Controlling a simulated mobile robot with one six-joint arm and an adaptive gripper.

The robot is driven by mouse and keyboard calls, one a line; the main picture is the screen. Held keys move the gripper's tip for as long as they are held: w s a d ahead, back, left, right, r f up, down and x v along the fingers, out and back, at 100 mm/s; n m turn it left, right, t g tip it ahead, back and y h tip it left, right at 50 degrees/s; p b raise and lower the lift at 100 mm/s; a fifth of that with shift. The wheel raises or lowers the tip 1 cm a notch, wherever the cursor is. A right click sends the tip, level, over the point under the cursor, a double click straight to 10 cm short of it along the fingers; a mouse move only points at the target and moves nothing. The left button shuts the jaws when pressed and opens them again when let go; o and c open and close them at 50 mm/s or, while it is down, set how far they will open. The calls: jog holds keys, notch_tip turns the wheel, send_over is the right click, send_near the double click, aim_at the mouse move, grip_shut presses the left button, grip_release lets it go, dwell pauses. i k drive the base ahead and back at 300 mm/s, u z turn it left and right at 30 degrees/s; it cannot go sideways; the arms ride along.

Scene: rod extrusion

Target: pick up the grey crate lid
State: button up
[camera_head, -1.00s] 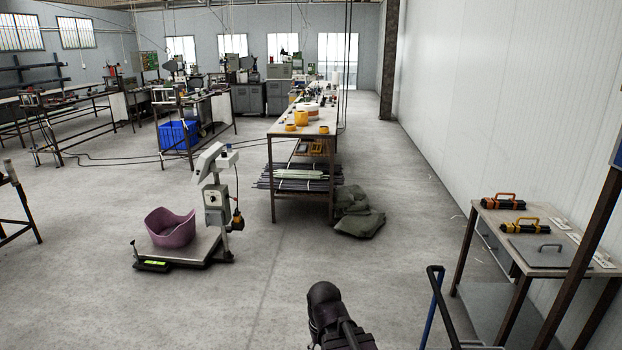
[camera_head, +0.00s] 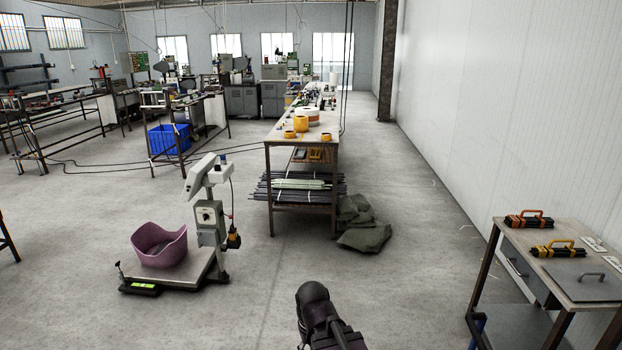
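The grey crate lid (camera_head: 577,283) is a flat grey panel with a dark bar handle on top. It lies flat on the small table at the right edge of the head view, and its right end is close to the picture border. A dark, rounded part of my own arm shows at the bottom centre, well to the left of that table. No fingertips show, so my gripper is not in view and nothing held can be seen.
A scale (camera_head: 190,277) with a pink tub (camera_head: 160,246) stands left. Green sacks (camera_head: 361,228) lie beside the long bench (camera_head: 294,137). The central floor is clear.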

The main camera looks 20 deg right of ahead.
aim_at(588, 282)
jog(key=z, duration=0.15)
jog(key=i, duration=1.6)
jog(key=z, duration=0.6)
jog(key=i, duration=0.65)
jog(key=z, duration=0.8)
jog(key=i, duration=0.55)
jog(key=z, duration=0.75)
jog(key=i, duration=0.7)
jog(key=z, duration=0.3)
